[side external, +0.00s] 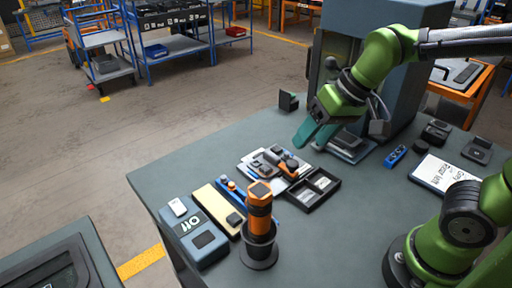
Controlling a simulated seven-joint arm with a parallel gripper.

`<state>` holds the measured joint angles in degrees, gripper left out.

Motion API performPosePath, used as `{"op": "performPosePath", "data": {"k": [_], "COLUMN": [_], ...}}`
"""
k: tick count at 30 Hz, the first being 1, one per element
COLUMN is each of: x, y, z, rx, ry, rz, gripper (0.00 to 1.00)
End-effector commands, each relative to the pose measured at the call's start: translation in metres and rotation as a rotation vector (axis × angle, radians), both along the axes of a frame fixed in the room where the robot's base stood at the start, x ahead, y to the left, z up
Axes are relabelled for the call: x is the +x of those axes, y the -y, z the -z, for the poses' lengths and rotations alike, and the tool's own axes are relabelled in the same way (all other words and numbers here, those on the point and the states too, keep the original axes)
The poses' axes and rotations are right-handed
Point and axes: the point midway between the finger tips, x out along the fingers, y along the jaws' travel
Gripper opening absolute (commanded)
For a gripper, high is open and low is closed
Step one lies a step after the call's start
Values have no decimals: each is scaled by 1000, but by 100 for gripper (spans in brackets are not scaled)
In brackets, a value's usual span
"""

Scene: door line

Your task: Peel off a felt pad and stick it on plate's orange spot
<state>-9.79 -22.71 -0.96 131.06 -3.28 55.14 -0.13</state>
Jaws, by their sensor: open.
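My gripper (314,134), with teal fingers, is open and hangs over the back of the grey bench, in front of the tall grey machine. No object shows between its fingers. A pale flat sheet or plate (250,158) lies on the bench left of and nearer the camera than my gripper, with several small dark parts and an orange-brown piece (292,160) on it. I cannot tell whether that piece is the orange spot. A black tray (330,201) with compartments holding pale items lies beside it. I cannot make out the felt pads for certain.
An orange-and-black cylinder (260,207) stands upright near the front, by a grey-blue device (196,237), a beige block (215,207) and a blue bar (235,190). The tall grey machine (405,75) blocks the back right. A handwritten sheet (440,174) lies right; the bench centre-right is clear.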

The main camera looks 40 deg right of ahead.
Motion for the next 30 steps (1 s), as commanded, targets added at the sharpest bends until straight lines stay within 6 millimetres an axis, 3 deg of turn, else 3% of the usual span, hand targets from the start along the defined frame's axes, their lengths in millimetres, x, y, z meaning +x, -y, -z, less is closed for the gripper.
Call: {"op": "performPosePath", "data": {"k": [6, 13, 30], "x": [-27, -45, -49], "y": [18, 32, 39], "z": [0, -3, -12], "rx": [23, 34, 35], "ry": [79, 145, 189], "rz": [68, 126, 154], "gripper": [58, 58, 58]}}
